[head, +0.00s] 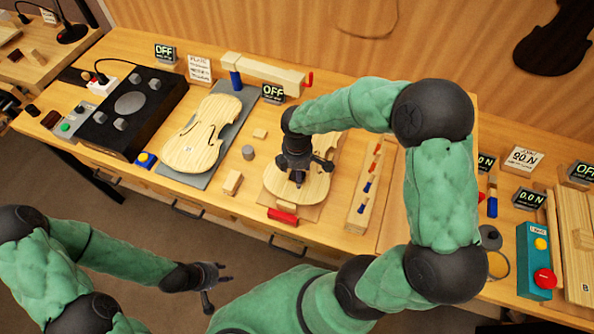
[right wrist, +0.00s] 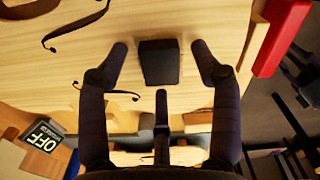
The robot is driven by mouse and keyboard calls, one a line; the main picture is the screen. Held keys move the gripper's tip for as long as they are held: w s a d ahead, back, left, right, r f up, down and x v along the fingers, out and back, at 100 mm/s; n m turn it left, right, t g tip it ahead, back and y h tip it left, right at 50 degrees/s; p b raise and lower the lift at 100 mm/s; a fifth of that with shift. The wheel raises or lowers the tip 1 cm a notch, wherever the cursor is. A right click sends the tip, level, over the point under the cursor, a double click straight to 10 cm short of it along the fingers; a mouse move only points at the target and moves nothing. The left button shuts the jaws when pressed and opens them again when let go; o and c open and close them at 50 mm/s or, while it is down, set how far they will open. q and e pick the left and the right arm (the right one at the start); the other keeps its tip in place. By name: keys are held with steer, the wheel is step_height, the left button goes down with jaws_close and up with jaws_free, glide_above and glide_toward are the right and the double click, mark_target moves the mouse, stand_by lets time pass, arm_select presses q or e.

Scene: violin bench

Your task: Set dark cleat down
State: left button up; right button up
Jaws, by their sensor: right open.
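In the right wrist view the dark cleat (right wrist: 160,62) is a small black block on the pale wooden violin plate (right wrist: 120,20), which has dark f-holes. My right gripper (right wrist: 158,50) is open around it, one finger on each side with visible gaps. In the head view my right gripper (head: 298,178) is over the right-hand violin plate (head: 315,187) and hides part of it; I cannot make out the cleat there. My left gripper (head: 218,290) is open and empty, in front of the bench and away from the plates.
A red block (head: 283,217) lies at the front edge of the right plate. A wooden rack with coloured pegs (head: 364,190) stands to its right. Small wood blocks (head: 232,182) and another violin plate (head: 203,133) on a grey mat lie left. A black hotplate-like box (head: 130,110) stands farther left.

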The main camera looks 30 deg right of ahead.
step_height(320, 180, up, 12)
steer(key=p, duration=0.2)
steer(key=shift+p, duration=0.4)
